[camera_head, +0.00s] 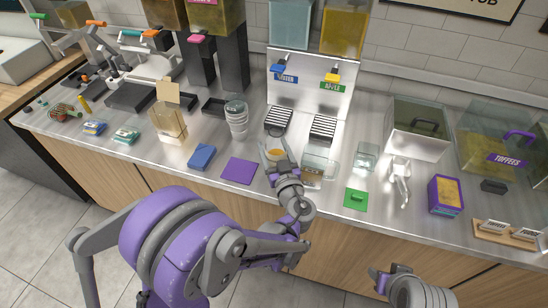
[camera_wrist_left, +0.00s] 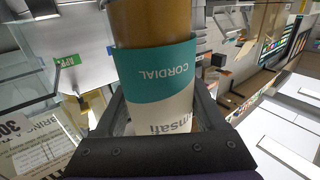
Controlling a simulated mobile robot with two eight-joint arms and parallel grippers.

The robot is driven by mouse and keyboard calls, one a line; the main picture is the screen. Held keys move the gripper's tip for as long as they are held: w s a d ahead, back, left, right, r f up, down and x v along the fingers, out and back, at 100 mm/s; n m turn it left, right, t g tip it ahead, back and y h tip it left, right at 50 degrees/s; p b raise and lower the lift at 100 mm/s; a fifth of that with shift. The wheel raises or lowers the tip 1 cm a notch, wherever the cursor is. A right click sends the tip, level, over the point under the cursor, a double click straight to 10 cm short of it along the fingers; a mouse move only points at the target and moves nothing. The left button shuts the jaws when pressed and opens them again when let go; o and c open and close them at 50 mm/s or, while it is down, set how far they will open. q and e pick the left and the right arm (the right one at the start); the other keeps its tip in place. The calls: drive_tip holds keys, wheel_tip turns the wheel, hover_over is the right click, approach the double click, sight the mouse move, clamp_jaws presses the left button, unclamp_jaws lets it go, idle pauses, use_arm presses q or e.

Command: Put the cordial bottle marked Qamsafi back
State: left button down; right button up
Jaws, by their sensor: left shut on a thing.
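The cordial bottle (camera_wrist_left: 158,65) fills the middle of the left wrist view. It has an amber body and a teal and white label reading "CORDIAL", with part of the name ending in "amsafi" visible. My left gripper (camera_wrist_left: 155,118) is shut on it, one finger on each side of the label. In the head view my left gripper (camera_head: 278,160) is over the front of the counter, and an amber bit of the bottle (camera_head: 277,154) shows between its fingers. The rest of the bottle is hidden there. My right gripper (camera_head: 380,281) is low at the right, in front of the counter; its opening is unclear.
Clear glass containers (camera_head: 318,166) stand just right of my left gripper. Striped black trays (camera_head: 279,121) lie behind it under the dispensers. A green mat (camera_head: 356,199) lies to the right.

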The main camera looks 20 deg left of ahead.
use_arm(q)
wheel_tip(320, 180, down, 3)
drive_tip(key=shift+w+f+b, duration=0.1)
drive_tip(key=shift+f+b, duration=0.1)
drive_tip(key=shift+b, duration=0.1)
drive_tip(key=shift+r, duration=0.1)
drive_tip(key=shift+f, duration=0.25)
drive_tip(key=shift+c, duration=1.2)
unclamp_jaws()
drive_tip(key=shift+r, duration=0.1)
